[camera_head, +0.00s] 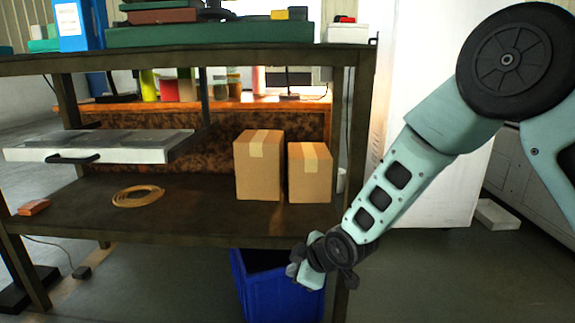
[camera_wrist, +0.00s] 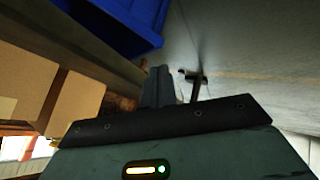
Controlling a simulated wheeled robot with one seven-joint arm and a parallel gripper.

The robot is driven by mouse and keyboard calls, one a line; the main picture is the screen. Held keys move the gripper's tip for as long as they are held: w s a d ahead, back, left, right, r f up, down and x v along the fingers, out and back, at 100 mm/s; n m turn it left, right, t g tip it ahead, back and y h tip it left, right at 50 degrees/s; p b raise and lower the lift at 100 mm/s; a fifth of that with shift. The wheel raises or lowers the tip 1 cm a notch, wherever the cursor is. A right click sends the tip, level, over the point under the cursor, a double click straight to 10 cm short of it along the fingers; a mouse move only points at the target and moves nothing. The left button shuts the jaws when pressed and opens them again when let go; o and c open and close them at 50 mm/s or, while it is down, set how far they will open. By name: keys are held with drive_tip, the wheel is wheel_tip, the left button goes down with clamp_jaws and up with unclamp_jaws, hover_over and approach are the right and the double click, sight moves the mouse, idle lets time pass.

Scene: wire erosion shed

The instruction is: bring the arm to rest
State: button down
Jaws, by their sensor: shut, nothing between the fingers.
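My teal and black arm (camera_head: 385,195) reaches down from the upper right in the head view, bent at a large black joint. My gripper (camera_head: 299,271) hangs low at the end of it, near the front right leg of the workbench and in front of the blue bin. The gripper is shut and empty. In the wrist view its grey fingers (camera_wrist: 158,86) show close together, with nothing between them. The head view shows the fingers only small and partly hidden by the wrist.
The workbench's lower shelf (camera_head: 190,213) carries two cardboard boxes (camera_head: 259,165), a coil (camera_head: 138,196) and an open drawer (camera_head: 100,147) hangs above it. The blue bin (camera_head: 243,285) stands below, close to my gripper. A white cabinet (camera_head: 425,80) stands behind my arm.

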drive_tip(key=s+d+r+m+g+h+p, duration=0.2)
drive_tip(key=s+d+r+m, duration=0.3)
drive_tip(key=s, duration=0.6)
drive_tip(key=s+d+r+g+h+p, duration=0.1)
drive_tip(key=s+d+r+g+p, duration=0.15)
drive_tip(key=s+r, duration=0.7)
drive_tip(key=s+d+r+m+g+h+p, duration=0.25)
drive_tip(key=s+d+r, duration=0.2)
drive_tip(key=s, duration=0.75)
wheel_tip(320, 180, up, 36)
drive_tip(key=t+p, duration=0.1)
drive_tip(key=p, duration=3.4)
drive_tip(key=shift+w+d+r+m+p, duration=0.15)
drive_tip(key=shift+w+d+m+p, duration=0.1)
drive_tip(key=shift+m+p, duration=0.1)
